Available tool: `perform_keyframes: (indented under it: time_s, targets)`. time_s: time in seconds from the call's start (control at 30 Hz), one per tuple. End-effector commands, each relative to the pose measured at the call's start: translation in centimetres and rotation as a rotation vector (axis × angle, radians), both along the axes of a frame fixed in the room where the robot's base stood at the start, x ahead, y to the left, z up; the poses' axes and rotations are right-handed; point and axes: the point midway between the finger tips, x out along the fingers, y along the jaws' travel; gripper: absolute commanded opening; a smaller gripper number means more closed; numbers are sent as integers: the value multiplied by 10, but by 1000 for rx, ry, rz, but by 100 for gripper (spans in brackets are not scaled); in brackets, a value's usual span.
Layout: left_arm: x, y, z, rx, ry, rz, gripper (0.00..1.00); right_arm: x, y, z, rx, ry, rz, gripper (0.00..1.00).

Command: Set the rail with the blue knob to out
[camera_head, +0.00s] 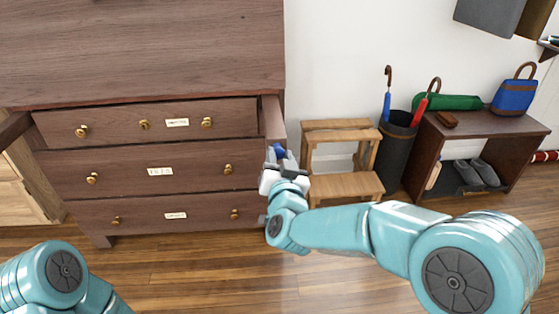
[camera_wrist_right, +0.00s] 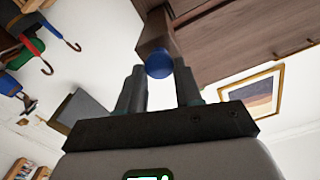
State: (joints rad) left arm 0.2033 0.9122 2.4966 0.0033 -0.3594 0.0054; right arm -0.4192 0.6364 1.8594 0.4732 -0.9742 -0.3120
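The rail (camera_head: 273,118) is a dark wooden bar at the right side of the chest's top drawer row. Its blue knob (camera_head: 279,150) is on its near end, partly hidden by my right gripper (camera_head: 279,158). In the right wrist view the blue knob (camera_wrist_right: 159,63) shows between the two fingertips, with the rail (camera_wrist_right: 155,32) behind it. My left gripper is out of view; only part of my left arm shows at lower left.
The chest of drawers (camera_head: 150,148) has brass knobs and labels. A similar dark bar (camera_head: 14,128) juts out at its left. Right of it stand a wooden step stool (camera_head: 345,185), an umbrella bin (camera_head: 394,155) and a shoe bench (camera_head: 482,125). The floor in front is clear.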

Motion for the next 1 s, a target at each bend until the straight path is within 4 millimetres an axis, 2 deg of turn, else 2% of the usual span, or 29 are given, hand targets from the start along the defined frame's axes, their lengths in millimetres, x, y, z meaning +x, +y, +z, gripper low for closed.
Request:
perform_keyframes:
  time_s: [0.37, 0.4, 0.43, 0.47, 0.8, 0.93, 1.0]
  targets:
    - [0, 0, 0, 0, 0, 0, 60, -1, 1, -4, -2, 11, 2, 0]
    - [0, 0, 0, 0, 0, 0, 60, -1, 1, -4, -2, 12, 3, 47]
    - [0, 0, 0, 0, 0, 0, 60, -1, 1, -4, -2, 11, 2, 57]
    - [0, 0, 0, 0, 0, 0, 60, -1, 1, -4, -2, 11, 2, 60]
    - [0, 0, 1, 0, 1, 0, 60, -7, 1, -2, -2, 8, 2, 60]
    - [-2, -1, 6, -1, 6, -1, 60, -26, 0, -1, -3, 9, 4, 60]
    - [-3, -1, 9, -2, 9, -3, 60, -42, 0, 0, -2, 9, 5, 60]
